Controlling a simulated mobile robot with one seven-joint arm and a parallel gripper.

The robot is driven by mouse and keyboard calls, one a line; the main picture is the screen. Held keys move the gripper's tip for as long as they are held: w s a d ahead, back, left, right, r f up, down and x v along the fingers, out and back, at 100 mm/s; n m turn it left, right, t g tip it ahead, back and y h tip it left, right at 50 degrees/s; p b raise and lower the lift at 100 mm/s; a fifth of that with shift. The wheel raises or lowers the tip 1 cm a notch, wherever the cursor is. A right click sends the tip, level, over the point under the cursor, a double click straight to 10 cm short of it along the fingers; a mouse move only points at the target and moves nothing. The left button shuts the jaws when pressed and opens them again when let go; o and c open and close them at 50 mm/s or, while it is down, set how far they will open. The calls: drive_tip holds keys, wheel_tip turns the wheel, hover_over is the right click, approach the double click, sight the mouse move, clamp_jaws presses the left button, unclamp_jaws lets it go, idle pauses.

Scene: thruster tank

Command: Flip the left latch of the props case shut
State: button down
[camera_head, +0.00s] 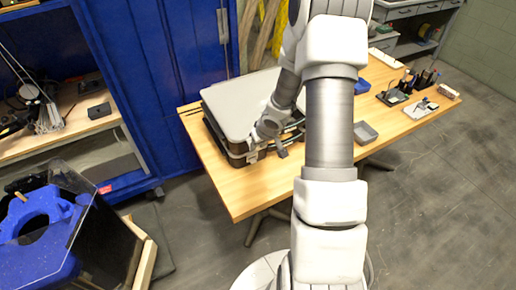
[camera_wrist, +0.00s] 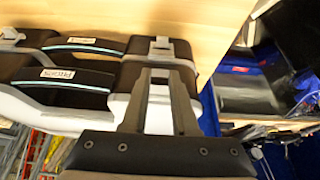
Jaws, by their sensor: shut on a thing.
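The props case (camera_head: 238,105) lies closed on the wooden table, with a light grey lid over black sides. In the wrist view its black front (camera_wrist: 80,76) carries a PROPS label and a handle. The left latch (camera_wrist: 161,47) is a grey metal piece on the front, right in the wrist view. My gripper (camera_wrist: 160,72) is at this latch, its fingertips closed on the latch's flap. The fingers partly hide the flap, so its exact angle is unclear. In the head view my gripper (camera_head: 267,132) is at the case's front left, partly hidden by my arm. The other latch (camera_wrist: 11,37) shows at the wrist view's left edge.
The wooden table (camera_head: 241,198) has bare room in front of the case. A grey tray (camera_head: 366,133) and small tools stand to the right. A blue cabinet (camera_head: 165,75) rises at the left, behind the table's left end.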

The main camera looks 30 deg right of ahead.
drive_tip(key=shift+f+t+b, duration=0.8)
drive_tip(key=shift+t+b, duration=0.4)
drive_tip(key=shift+b, duration=3.05)
drive_tip(key=t+b, duration=0.2)
drive_tip(key=b, duration=0.3)
drive_tip(key=f+t+b, duration=0.1)
drive_tip(key=t+b, duration=0.1)
drive_tip(key=b, duration=0.3)
drive_tip(key=shift+w+b, duration=0.1)
drive_tip(key=shift+b, duration=0.25)
drive_tip(key=shift+t+b, duration=0.3)
drive_tip(key=shift+b, duration=0.35)
drive_tip(key=shift+w+t+b, duration=0.1)
drive_tip(key=shift+t+b, duration=0.2)
drive_tip(key=shift+b, duration=0.2)
drive_tip(key=shift+r, duration=0.1)
drive_tip(key=c, duration=0.7)
unclamp_jaws()
drive_tip(key=shift+r, duration=0.1)
